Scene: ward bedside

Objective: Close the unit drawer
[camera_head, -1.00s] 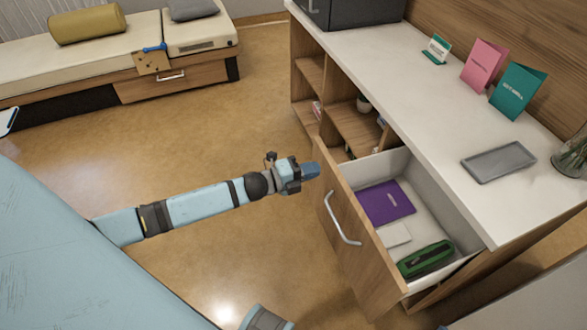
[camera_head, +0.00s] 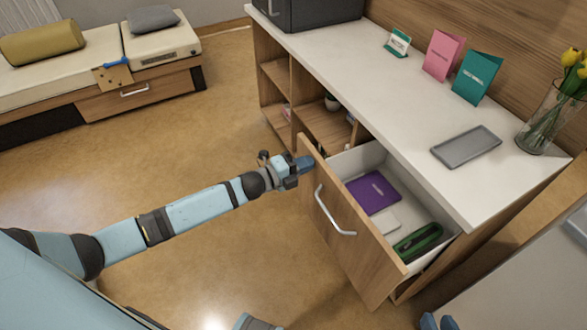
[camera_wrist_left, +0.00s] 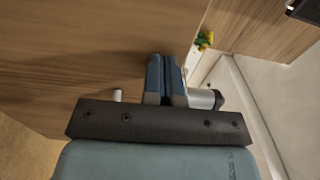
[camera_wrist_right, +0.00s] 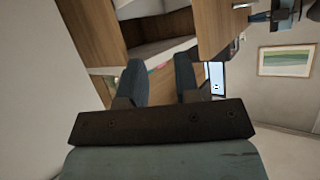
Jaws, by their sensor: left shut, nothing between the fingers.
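The unit drawer (camera_head: 392,266) stands open from the wooden bedside unit. Its wooden front has a curved metal handle (camera_head: 335,214). Inside lie a purple booklet (camera_head: 372,192), a pale card and a green case (camera_head: 418,240). My left gripper (camera_head: 304,163) is shut and empty at the drawer front's upper far end; I cannot tell if it touches. The left wrist view shows its closed fingers (camera_wrist_left: 165,75) against the wood. My right gripper (camera_wrist_right: 160,82) is open with nothing between its fingers; only its tips (camera_head: 437,322) show at the head view's bottom edge.
The white unit top (camera_head: 400,95) holds a grey tray (camera_head: 466,147), standing cards and a vase of yellow flowers (camera_head: 540,125). Open shelves (camera_head: 320,122) lie beyond the drawer. A bed or bench (camera_head: 100,80) is at back left. The floor between is clear.

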